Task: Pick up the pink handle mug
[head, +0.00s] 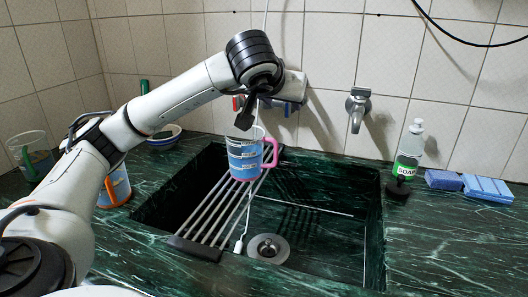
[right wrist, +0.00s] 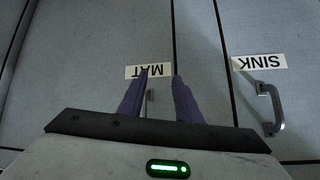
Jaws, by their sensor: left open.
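The pink handle mug (head: 243,160) is blue and white with bands and stands upright on the metal rack over the sink. Its pink handle (head: 270,153) points right. My left gripper (head: 242,112) is open and empty, just above the mug's rim with dark fingers pointing down. A finger overlaps the rim in the picture; I cannot tell whether it touches. My right gripper (right wrist: 161,76) shows only in the right wrist view, its purple fingers apart and empty, facing grey cabinet doors.
The rack (head: 207,215) spans the left of the sink (head: 325,228). An orange-handled mug (head: 121,186) stands close to my left arm. A bowl (head: 163,138) and a glass (head: 35,158) are left. The faucet (head: 357,107), soap bottle (head: 409,150) and blue sponges (head: 485,188) are right.

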